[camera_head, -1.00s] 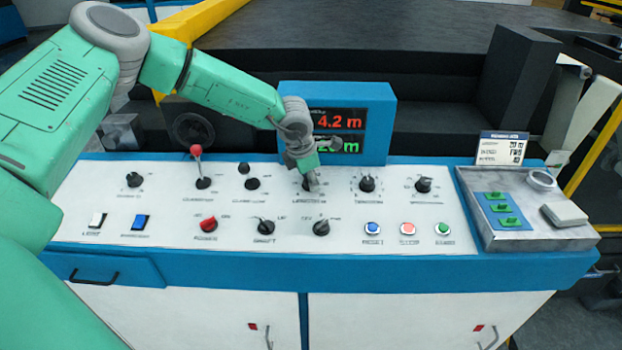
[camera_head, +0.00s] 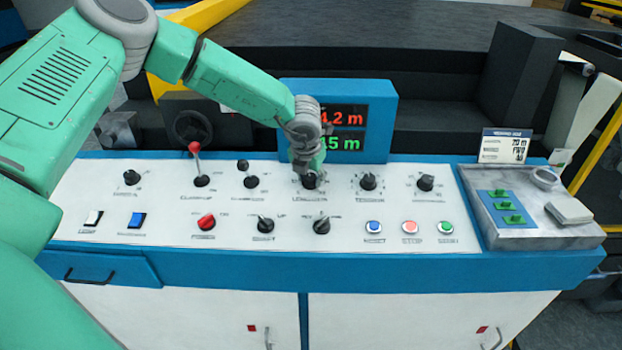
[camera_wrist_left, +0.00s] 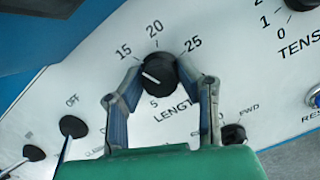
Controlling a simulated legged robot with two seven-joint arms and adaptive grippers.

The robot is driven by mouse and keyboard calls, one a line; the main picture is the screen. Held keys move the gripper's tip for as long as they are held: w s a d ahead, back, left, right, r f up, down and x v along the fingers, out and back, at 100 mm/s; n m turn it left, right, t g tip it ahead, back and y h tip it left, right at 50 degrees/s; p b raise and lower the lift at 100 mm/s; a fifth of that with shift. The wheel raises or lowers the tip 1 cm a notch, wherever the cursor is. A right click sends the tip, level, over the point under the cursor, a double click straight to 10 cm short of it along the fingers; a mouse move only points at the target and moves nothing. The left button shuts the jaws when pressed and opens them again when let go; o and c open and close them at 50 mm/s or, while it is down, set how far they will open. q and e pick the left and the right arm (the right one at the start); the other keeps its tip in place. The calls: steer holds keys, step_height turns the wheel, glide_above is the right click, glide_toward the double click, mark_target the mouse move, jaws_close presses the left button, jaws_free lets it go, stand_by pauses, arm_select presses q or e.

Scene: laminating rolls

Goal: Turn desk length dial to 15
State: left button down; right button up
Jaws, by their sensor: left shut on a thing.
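The desk length dial (camera_head: 309,181) is a black knob on the white panel, third from the right in the upper row. My left gripper (camera_head: 306,172) reaches down from above and partly hides it. In the left wrist view the dial (camera_wrist_left: 160,70) sits between the two fingers of my left gripper (camera_wrist_left: 161,74), which is shut on it. Its white mark points left, near the 15 label. The display (camera_head: 345,130) shows red 4.2 m, its left edge partly covered by my arm, and green digits reading 15 m. My right gripper is not in view.
The tension dial (camera_head: 368,182) stands close to the right. A black knob (camera_head: 321,225) is just below. A red-topped lever (camera_head: 197,160) and another knob (camera_head: 251,181) are to the left. A grey tray (camera_head: 580,235) with green pieces is at the right end.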

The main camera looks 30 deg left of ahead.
arm_select(q)
steer(key=shift+s+f+n, duration=0.15)
steer(key=shift+f+n, duration=0.05)
steer(key=shift+n, duration=0.1)
steer(key=c, duration=1.3)
jaws_free()
steer(key=shift+o, duration=0.6)
steer(key=shift+a, duration=0.1)
steer(key=shift+r, duration=0.25)
steer(key=v, duration=1.1)
steer(key=shift+r, duration=0.15)
